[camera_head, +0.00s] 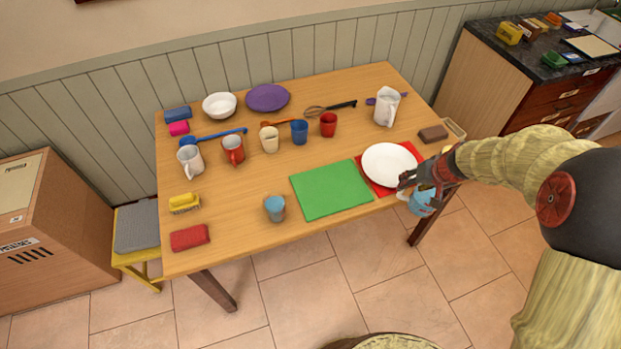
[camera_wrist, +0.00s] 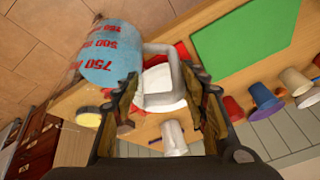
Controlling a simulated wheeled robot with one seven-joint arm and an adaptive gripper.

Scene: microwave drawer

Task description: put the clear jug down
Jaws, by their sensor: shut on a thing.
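The clear jug (camera_head: 420,203) looks light blue, with a pale handle. In the wrist view the jug (camera_wrist: 110,55) shows red volume marks and lies tilted across the picture at upper left. Its pale handle (camera_wrist: 160,49) reaches between my fingers. My gripper (camera_head: 414,184) is shut on the jug's handle; it also shows in the wrist view (camera_wrist: 163,82). In the head view the jug hangs by the front right edge of the wooden table (camera_head: 240,200), in front of the white plate (camera_head: 390,163). Its exact height is unclear.
The plate lies on a red mat (camera_head: 365,182), beside a green mat (camera_head: 325,190). A blue cup (camera_head: 274,208) stands left of it. A whitish jug (camera_head: 387,107), a brown block (camera_head: 433,134) and several mugs stand farther back.

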